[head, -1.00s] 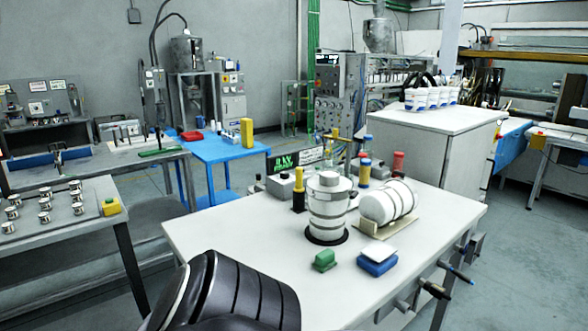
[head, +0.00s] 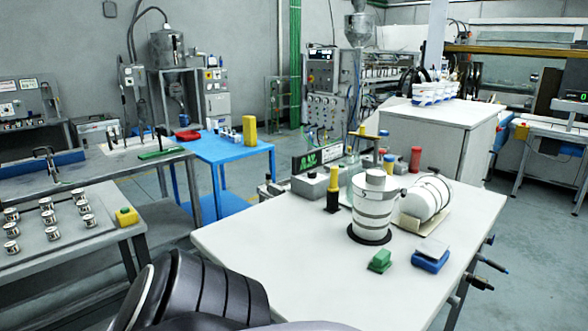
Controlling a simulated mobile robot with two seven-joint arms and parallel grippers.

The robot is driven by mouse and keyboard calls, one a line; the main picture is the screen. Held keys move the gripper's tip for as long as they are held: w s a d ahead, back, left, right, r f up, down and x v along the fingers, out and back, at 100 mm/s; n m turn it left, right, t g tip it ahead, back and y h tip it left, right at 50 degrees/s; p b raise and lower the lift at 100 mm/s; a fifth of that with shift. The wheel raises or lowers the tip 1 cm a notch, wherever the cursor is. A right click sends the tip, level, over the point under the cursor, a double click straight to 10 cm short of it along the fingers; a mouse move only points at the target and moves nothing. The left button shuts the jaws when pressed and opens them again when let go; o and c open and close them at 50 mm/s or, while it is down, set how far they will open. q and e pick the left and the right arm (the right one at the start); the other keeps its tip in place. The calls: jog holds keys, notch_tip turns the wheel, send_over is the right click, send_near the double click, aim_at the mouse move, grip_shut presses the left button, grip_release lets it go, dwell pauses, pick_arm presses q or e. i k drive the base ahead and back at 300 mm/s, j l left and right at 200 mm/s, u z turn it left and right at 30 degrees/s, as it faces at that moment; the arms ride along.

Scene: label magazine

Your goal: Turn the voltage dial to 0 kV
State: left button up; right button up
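I cannot make out a voltage dial or a kV marking for certain. A grey control panel (head: 322,108) with several small round knobs or gauges stands at the back centre, too small to read. A grey box (head: 310,182) sits on the white table beside a black and yellow cylinder (head: 332,198); a small sign with illegible lettering (head: 320,160) stands behind it. Neither gripper shows in the head view. A dark ribbed part of my own body fills the bottom left.
The white table (head: 270,245) in front carries a banded white canister (head: 375,207), a white drum (head: 427,199) on a cradle, a green block (head: 380,260) and a blue block (head: 430,262). A blue table (head: 225,160) and a grey bench (head: 75,240) stand left. Floor shows between them.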

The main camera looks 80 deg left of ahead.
aim_at(311, 174)
jog(key=k+j, duration=0.3)
jog(key=k, duration=0.15)
jog(key=k+j, duration=0.25)
jog(key=k, duration=0.15)
jog(key=k+j, duration=0.3)
jog(key=k, duration=0.15)
